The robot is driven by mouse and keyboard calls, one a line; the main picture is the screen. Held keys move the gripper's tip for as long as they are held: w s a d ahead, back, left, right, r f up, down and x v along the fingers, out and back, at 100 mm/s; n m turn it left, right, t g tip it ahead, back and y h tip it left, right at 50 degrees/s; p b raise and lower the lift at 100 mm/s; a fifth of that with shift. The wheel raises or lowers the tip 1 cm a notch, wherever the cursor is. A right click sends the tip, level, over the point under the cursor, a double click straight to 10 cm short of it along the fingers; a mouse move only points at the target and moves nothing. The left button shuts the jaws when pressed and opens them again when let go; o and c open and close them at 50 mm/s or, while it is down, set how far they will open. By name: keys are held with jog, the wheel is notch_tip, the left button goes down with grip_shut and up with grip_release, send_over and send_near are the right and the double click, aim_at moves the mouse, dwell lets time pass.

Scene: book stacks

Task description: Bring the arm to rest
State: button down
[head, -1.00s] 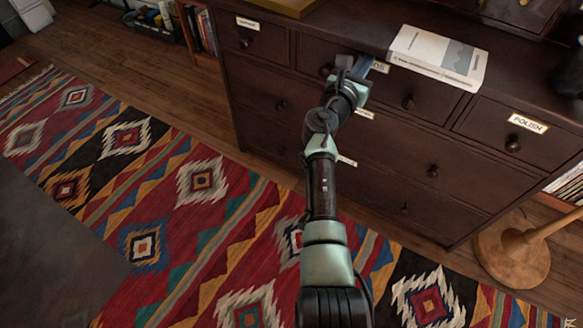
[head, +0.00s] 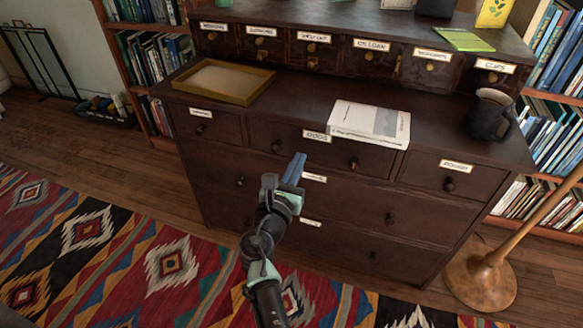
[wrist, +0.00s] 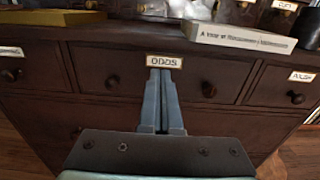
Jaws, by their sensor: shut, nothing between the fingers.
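My gripper (head: 295,170) is shut and empty in front of the dark wooden chest (head: 325,225). In the head view its blue fingers point up towards the top middle drawer, labelled "ODDS" (head: 317,136). In the wrist view the two fingers (wrist: 161,100) lie side by side, just below that label. The drawer is closed, with a dark knob on each side. Whether the fingertips touch the drawer front cannot be told. My arm reaches up from the bottom of the head view.
A wooden lamp base (head: 480,280) stands at right. Bookshelves flank the chest.

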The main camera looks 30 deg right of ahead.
jog(key=shift+p+v, duration=0.35)
jog(key=shift+v, duration=1.35)
